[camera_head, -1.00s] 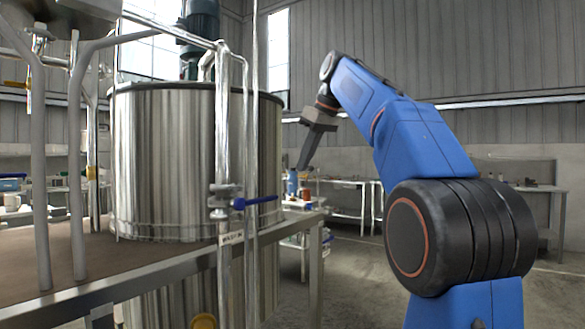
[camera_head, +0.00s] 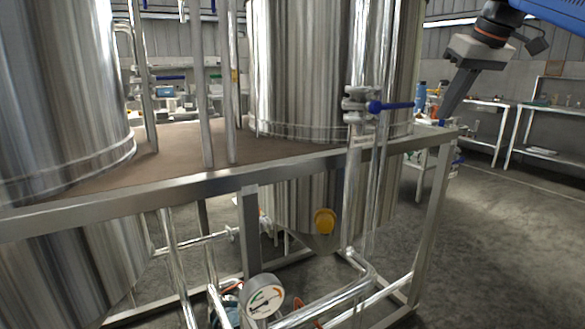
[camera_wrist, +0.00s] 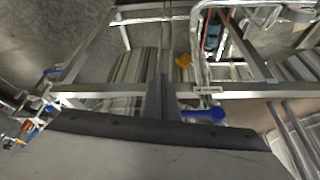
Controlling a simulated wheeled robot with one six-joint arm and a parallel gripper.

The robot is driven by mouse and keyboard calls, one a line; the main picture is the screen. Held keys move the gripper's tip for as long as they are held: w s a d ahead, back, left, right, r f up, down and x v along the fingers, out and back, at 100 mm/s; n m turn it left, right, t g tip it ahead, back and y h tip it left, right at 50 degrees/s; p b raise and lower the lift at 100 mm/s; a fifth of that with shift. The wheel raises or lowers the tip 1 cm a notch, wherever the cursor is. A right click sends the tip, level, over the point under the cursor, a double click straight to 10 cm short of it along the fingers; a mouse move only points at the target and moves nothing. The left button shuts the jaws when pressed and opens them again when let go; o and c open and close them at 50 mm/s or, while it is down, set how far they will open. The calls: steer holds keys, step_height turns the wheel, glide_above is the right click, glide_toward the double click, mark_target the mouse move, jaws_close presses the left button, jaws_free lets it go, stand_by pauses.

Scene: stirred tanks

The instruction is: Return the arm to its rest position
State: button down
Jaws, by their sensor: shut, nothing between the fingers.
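My arm reaches in from the upper right of the head view, with my gripper (camera_head: 444,114) pointing down. Its fingers are together and hold nothing. The gripper is in the air to the right of the valve with the blue handle (camera_head: 388,106). In the wrist view my gripper (camera_wrist: 164,82) shows as a dark narrow shape. The blue handle also shows there (camera_wrist: 205,114), right of the fingers, with no clear contact. Most of my arm is outside the head view.
Two steel tanks (camera_head: 60,90) and (camera_head: 310,70) stand in a metal frame (camera_head: 190,187) with pipes. Benches (camera_head: 545,112) stand behind at the right. The floor (camera_head: 510,240) at the right is clear.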

steer(key=s+a+f+m, duration=0.1)
steer(key=s+a+f, duration=0.1)
steer(key=s+f, duration=0.6)
steer(key=s+a+f+m+h, duration=0.1)
steer(key=s+f, duration=0.8)
steer(key=f, duration=0.9)
steer(key=s+a+f+m, duration=0.1)
steer(key=s+a+f, duration=0.1)
steer(key=s+f, duration=0.6)
step_height(320, 180, down, 5)
steer(key=shift+s+a+f+h, duration=0.1)
steer(key=shift+s+a+h, duration=0.2)
steer(key=shift+a, duration=0.05)
